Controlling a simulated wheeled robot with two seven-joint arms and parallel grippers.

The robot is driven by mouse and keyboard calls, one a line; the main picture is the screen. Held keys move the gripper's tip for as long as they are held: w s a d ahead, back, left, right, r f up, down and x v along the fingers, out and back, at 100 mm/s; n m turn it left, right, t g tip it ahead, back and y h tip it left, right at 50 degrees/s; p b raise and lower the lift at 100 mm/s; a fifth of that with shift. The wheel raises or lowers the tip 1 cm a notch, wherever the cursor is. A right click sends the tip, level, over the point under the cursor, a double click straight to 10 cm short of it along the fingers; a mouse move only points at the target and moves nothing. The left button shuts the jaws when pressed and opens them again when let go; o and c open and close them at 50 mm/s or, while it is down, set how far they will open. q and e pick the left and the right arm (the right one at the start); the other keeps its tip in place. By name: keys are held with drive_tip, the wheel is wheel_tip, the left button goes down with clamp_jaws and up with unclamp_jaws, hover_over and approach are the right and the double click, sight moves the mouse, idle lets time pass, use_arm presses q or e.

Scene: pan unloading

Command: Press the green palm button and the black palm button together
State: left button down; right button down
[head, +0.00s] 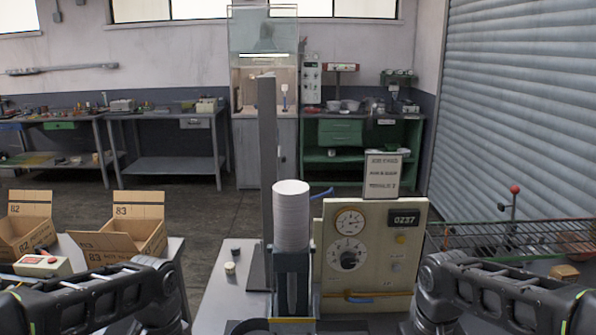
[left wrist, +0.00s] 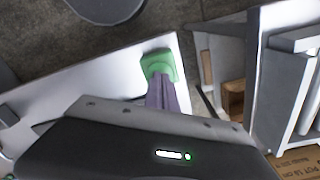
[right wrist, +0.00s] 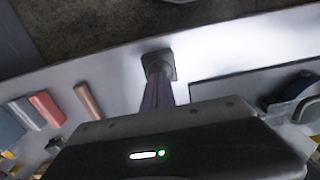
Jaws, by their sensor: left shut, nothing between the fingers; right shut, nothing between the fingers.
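The green palm button (left wrist: 157,64) shows in the left wrist view, on a pale bench top near its edge. My left gripper (left wrist: 160,80) is shut and empty, its fingertips right over the near part of the green button. The black palm button (right wrist: 159,63) shows in the right wrist view, on a pale surface near its edge. My right gripper (right wrist: 158,75) is shut and empty, its fingertips overlapping the black button. I cannot tell whether either gripper touches its button. In the head view both buttons and both gripper tips are out of sight.
A machine panel (head: 405,270) with dials and a display stands in front of me, beside a tall stack of white discs (head: 292,215) and a grey post (head: 268,150). Open cartons (head: 140,213) are at left, a wire rack (head: 510,235) at right. Coloured blocks (right wrist: 45,107) lie left of the black button.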

drive_tip(key=shift+f, duration=0.7)
idle(0.3)
drive_tip(key=shift+r, duration=0.25)
idle(0.3)
use_arm(q)
drive_tip(key=shift+f, duration=0.35)
use_arm(e)
drive_tip(key=shift+f, duration=0.35)
idle(0.4)
use_arm(q)
drive_tip(key=shift+f, duration=0.15)
use_arm(e)
drive_tip(key=shift+f, duration=0.15)
idle(0.6)
use_arm(q)
drive_tip(key=shift+r, duration=0.35)
use_arm(e)
drive_tip(key=shift+r, duration=0.35)
use_arm(q)
drive_tip(key=shift+r, duration=0.3)
use_arm(e)
drive_tip(key=shift+r, duration=0.3)
idle(1.3)
